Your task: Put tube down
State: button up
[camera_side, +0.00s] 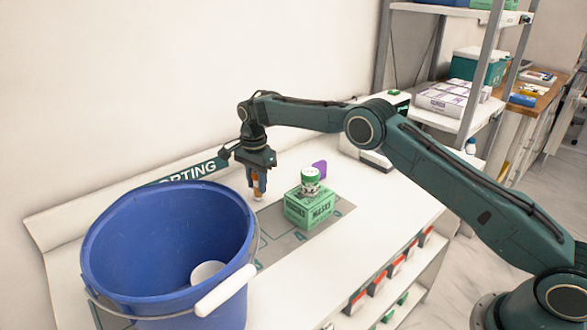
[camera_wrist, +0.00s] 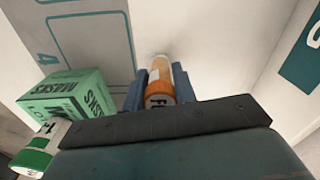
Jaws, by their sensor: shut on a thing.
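My gripper (camera_side: 258,184) points down over the white table near the back wall. It is shut on an orange tube with a pale label (camera_wrist: 160,82). In the wrist view the tube lies between the two blue fingers, its orange end with dark print nearest the camera. In the side view only a bit of the tube shows at the fingers, with a pale end (camera_side: 258,197) below them. That end is close to the tabletop; I cannot tell whether it touches.
A green masks box (camera_side: 309,207) with a green-and-white container (camera_side: 310,180) on top stands close right of my gripper. A purple item (camera_side: 319,169) is behind it. A large blue bucket (camera_side: 165,240) holding a white round thing (camera_side: 207,272) stands front left. Grey marked mat (camera_side: 282,240) lies between.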

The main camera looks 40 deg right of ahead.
jog(key=shift+f, duration=0.2)
jog(key=o, duration=0.9)
jog(key=shift+o, duration=0.2)
jog(key=shift+r, duration=0.15)
notch_tip(320, 180, up, 11)
jog(key=shift+w+f, duration=0.1)
jog(key=shift+f, duration=0.1)
jog(key=shift+r, duration=0.7)
jog(key=shift+r, duration=0.15)
